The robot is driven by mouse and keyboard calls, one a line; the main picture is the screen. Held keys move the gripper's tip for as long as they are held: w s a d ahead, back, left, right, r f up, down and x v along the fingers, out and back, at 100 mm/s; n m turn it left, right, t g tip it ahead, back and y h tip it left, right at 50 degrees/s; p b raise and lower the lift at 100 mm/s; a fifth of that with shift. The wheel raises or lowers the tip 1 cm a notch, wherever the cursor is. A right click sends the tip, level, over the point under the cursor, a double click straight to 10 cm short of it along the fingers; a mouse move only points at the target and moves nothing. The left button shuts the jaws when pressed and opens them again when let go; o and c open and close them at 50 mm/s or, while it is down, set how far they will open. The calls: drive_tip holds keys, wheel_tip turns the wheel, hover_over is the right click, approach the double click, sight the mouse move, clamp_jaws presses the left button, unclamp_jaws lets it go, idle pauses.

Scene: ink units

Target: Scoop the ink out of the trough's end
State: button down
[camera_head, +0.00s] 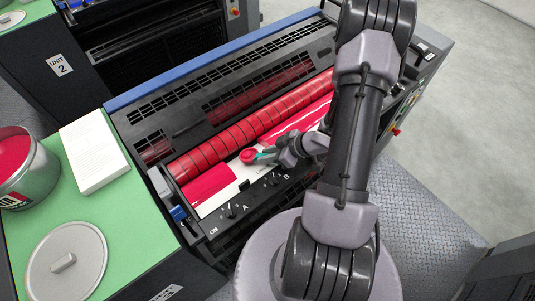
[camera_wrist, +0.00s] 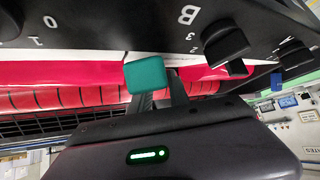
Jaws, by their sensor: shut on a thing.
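My gripper (camera_head: 276,152) is shut on the teal handle (camera_head: 266,154) of a tool; the teal handle also shows in the wrist view (camera_wrist: 146,75) at my fingers. The tool's rounded head (camera_head: 249,156) looks red, as if covered in ink, and is over the trough's middle. The trough (camera_head: 241,178) is a long white pan beside the red roller (camera_head: 225,141). Red ink (camera_head: 211,185) lies at its left end, and more red ink (camera_head: 317,113) lies further right, partly behind my arm. I cannot tell whether the head touches the pan.
On the green top (camera_head: 128,232) at left are an open can (camera_head: 40,180) of red ink, a round grey lid (camera_head: 85,262) and a white block (camera_head: 93,152). A black panel (camera_head: 225,228) with knobs runs along the trough's near side.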

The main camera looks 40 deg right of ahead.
drive_tip(key=shift+f+b, duration=0.35)
drive_tip(key=shift+f, duration=0.25)
idle(0.3)
